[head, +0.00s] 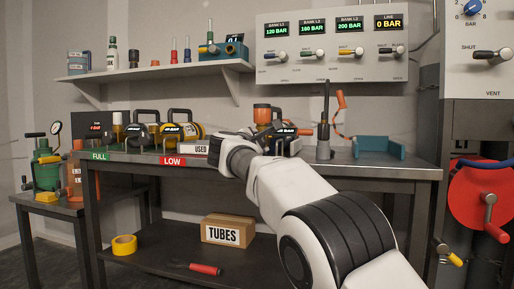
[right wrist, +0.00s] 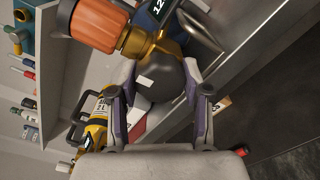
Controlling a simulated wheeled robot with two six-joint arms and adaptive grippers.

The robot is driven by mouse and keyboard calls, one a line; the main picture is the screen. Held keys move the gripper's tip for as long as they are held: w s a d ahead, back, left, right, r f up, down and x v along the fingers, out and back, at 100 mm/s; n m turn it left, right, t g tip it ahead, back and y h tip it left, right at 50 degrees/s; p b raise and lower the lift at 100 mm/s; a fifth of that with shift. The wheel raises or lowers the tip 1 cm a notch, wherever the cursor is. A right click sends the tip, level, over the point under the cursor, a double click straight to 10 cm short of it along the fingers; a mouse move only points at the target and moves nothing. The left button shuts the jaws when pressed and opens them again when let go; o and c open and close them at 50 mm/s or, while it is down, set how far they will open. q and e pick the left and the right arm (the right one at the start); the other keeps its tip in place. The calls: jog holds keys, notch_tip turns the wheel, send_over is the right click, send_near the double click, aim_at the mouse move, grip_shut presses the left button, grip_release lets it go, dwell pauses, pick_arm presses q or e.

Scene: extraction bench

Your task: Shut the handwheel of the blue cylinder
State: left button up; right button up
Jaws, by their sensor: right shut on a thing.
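The blue cylinder (right wrist: 166,13) shows partly in the right wrist view, with a display on it. A brass valve (right wrist: 143,45) joins its orange handwheel (right wrist: 90,24). In the head view the orange handwheel (head: 262,112) stands above the bench, behind my right wrist. In the head view my right gripper (head: 268,134) and arm hide much of the cylinder. My left gripper is not in view.
A torch-like tool (head: 325,125) and a teal holder (head: 378,147) stand to the right. A gauge panel (head: 335,50) hangs above.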

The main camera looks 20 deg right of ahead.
jog(key=shift+f, duration=0.1)
dwell(0.4)
jog(key=o, duration=1.2)
jog(key=v, duration=0.7)
jog(key=shift+s+a, duration=0.15)
